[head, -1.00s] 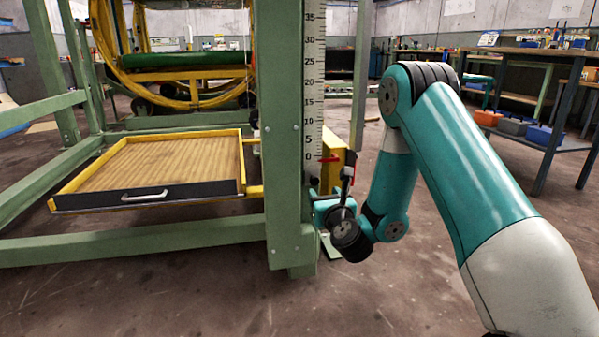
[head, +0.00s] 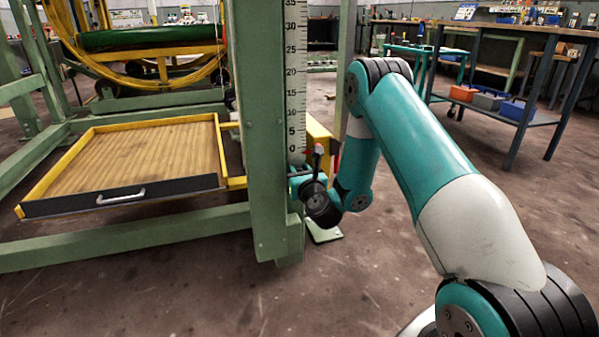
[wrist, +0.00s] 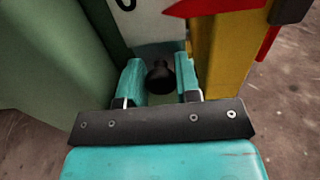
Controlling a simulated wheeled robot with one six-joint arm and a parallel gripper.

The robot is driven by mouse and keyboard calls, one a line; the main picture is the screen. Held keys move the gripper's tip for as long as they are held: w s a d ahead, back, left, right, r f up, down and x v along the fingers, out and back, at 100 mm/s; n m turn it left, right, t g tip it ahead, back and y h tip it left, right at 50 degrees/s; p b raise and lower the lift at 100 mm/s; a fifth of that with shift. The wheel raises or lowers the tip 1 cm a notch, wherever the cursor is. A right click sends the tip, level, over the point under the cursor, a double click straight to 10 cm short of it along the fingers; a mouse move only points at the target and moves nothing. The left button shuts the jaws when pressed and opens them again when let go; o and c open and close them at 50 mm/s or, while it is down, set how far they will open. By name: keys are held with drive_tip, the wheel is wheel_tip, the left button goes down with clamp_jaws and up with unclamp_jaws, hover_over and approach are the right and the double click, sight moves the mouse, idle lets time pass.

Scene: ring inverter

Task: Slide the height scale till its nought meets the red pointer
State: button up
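The height scale (head: 296,85) is a white strip with black numbers, upright on the green post (head: 256,130). Its nought is near the low end and also shows, cut off, at the top of the wrist view. The red pointer (wrist: 215,6) lies beside the scale there, its tip close to the nought; exact alignment is unclear. Thin gaps seem to show; contact is not clear.
A yellow block (wrist: 226,45) stands close to the right of my fingers. The green post is close on the left. A yellow-edged wooden tray (head: 140,160) is left of the post. A workbench (head: 500,70) stands back right, with open floor before it.

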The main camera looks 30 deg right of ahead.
clamp_jaws()
drive_tip(key=shift+f+b, duration=0.7)
drive_tip(key=shift+b, duration=0.15)
drive_tip(key=shift+r, duration=0.1)
drive_tip(key=o, duration=0.6)
unclamp_jaws()
drive_tip(key=shift+c, duration=0.2)
